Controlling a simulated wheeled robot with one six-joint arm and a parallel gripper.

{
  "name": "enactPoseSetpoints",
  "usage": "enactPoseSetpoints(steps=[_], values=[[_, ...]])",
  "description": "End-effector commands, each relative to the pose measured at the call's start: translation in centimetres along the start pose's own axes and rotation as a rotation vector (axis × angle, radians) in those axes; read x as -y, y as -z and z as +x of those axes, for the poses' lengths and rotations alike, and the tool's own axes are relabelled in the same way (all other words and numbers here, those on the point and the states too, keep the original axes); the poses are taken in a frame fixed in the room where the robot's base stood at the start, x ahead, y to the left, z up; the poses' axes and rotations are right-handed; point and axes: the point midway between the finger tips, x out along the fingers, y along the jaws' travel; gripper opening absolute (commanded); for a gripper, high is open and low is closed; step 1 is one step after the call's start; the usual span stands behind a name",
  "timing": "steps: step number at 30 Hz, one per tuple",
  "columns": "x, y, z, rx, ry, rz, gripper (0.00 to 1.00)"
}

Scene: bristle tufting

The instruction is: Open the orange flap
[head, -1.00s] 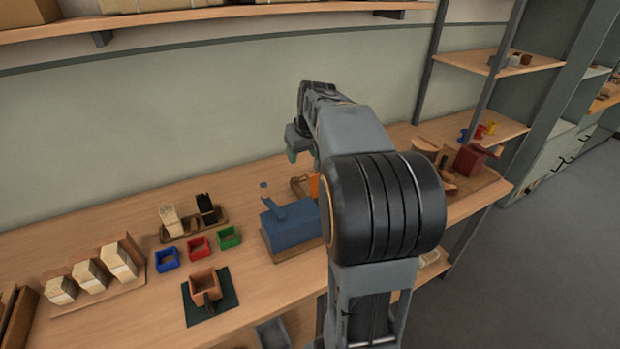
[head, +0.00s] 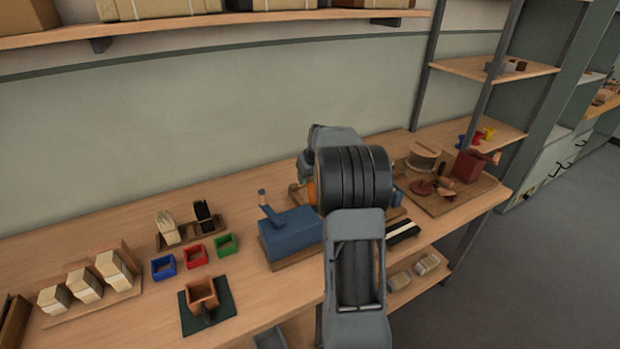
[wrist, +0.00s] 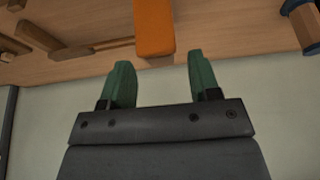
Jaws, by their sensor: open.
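The orange flap (wrist: 154,28) shows in the wrist view as a flat orange piece at the top centre. In the head view only a small strip of orange (head: 311,192) shows beside my arm, which hides the rest. My gripper (wrist: 160,72) has two green fingers, spread apart and empty. In the wrist view the lower end of the orange piece lies just beyond the fingertips, in line with the gap between them. I cannot tell whether either finger touches it. In the head view my arm hides the gripper's fingers.
A blue machine with a lever (head: 290,232) stands just left of my arm. Blue, red (head: 196,255) and green bins sit farther left. A red device (head: 470,163) stands on a board at right. Wooden bars (wrist: 75,45) lie left of the orange piece.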

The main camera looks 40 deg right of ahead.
Motion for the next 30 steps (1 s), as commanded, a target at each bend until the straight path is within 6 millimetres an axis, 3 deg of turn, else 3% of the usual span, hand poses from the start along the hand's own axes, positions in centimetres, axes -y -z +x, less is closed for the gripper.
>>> enactPoseSetpoints(steps=[6,17,30], values=[[0.0,0.0,1.5,-0.001,0.000,0.000,0.56],[0.0,0.0,1.8,-0.001,0.000,0.000,0.56],[0.0,0.0,1.8,-0.001,0.000,0.000,0.14]])
